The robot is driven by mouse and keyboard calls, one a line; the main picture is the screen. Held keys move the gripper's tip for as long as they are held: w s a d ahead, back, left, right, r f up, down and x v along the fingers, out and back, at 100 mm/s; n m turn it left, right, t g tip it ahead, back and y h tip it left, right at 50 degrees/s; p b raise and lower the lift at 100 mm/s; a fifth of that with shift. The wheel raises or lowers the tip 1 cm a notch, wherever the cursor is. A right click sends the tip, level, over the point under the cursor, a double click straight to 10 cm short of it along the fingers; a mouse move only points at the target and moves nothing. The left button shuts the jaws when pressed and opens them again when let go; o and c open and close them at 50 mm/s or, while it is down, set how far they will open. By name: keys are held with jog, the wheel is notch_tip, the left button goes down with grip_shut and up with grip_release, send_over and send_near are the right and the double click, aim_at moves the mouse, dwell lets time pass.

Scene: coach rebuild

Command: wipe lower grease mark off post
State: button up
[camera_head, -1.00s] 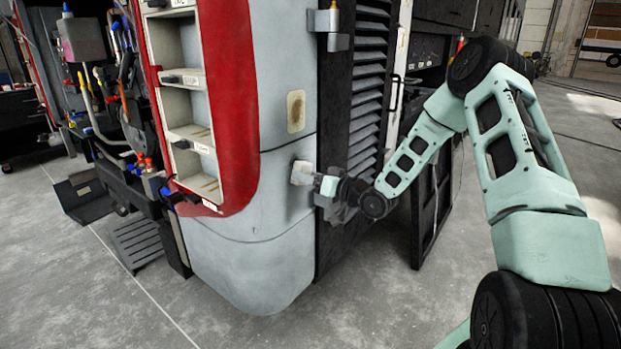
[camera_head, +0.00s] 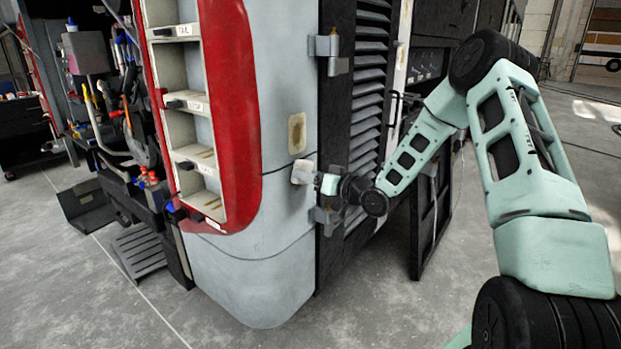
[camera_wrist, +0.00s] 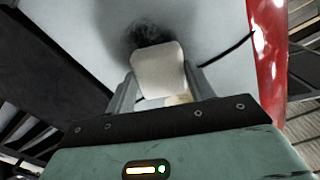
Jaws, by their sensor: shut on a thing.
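The grey post (camera_head: 285,90) is the rounded corner of the coach. A tan-brown mark (camera_head: 297,133) shows on it above my gripper (camera_head: 318,180). My gripper is shut on a white wiping pad (camera_head: 302,172), held at the post's face below that mark. In the wrist view the pad (camera_wrist: 159,70) sits between the two fingers. A dark smudge (camera_wrist: 150,33) shows on the post just past the pad; I cannot tell whether it is grease or shadow. The pad hides the surface behind it, and whether it touches is unclear. No separate lower mark shows clearly in the head view.
A dark hinge (camera_head: 326,216) juts out just below my gripper, and another (camera_head: 329,47) is higher up. A black louvred panel (camera_head: 368,90) lies to the right. A red-edged frame with cream shelves (camera_head: 195,155) is to the left.

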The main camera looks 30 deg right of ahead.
jog(key=shift+a+r, duration=0.1)
jog(key=shift+r, duration=0.2)
jog(key=shift+f+b, duration=1.4)
jog(key=shift+f, duration=0.45)
jog(key=shift+f+b, duration=1.3)
jog(key=shift+f, duration=0.4)
jog(key=shift+p+v, duration=0.35)
jog(key=shift+v, duration=2.65)
jog(key=shift+s+r, duration=0.1)
jog(key=v, duration=0.2)
jog(key=shift+s+d, duration=0.25)
jog(key=shift+s, duration=0.1)
